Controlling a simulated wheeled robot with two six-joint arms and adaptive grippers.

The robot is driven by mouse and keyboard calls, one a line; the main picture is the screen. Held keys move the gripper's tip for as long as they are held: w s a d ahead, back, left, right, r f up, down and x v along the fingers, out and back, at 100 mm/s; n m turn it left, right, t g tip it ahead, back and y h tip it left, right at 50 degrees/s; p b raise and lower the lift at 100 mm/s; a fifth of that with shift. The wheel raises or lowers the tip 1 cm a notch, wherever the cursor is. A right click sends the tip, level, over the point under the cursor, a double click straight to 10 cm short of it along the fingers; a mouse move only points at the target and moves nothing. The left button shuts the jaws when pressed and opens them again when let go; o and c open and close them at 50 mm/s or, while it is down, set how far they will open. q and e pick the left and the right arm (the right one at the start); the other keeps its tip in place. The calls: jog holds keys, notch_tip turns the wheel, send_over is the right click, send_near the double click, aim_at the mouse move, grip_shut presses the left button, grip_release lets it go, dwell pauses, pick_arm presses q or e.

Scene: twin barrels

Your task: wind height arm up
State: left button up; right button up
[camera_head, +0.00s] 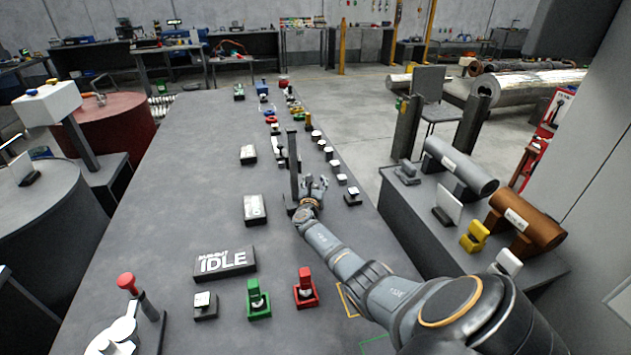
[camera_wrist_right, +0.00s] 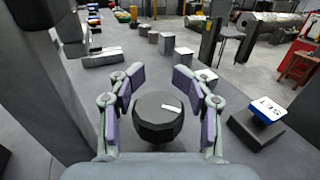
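My right gripper (camera_head: 317,184) is at the middle of the long grey table, beside a tall dark post (camera_head: 293,165). In the right wrist view its fingers (camera_wrist_right: 160,95) are spread apart. A dark faceted knob (camera_wrist_right: 158,130) with a white mark on top sits between and below them. I see a gap on both sides of the knob, so the gripper is open and not clamped on it. I cannot tell for sure which part is the height arm. The dark post also shows in the right wrist view (camera_wrist_right: 45,75), at the left. My left gripper is not in view.
A row of small blocks and knobs (camera_head: 328,153) runs along the table's right edge. Near the front are an IDLE sign (camera_head: 225,262), a green switch (camera_head: 258,303), a red switch (camera_head: 305,292) and a red-knobbed lever (camera_head: 127,282). The table's left middle is clear.

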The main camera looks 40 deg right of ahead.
jog(key=shift+v, duration=3.75)
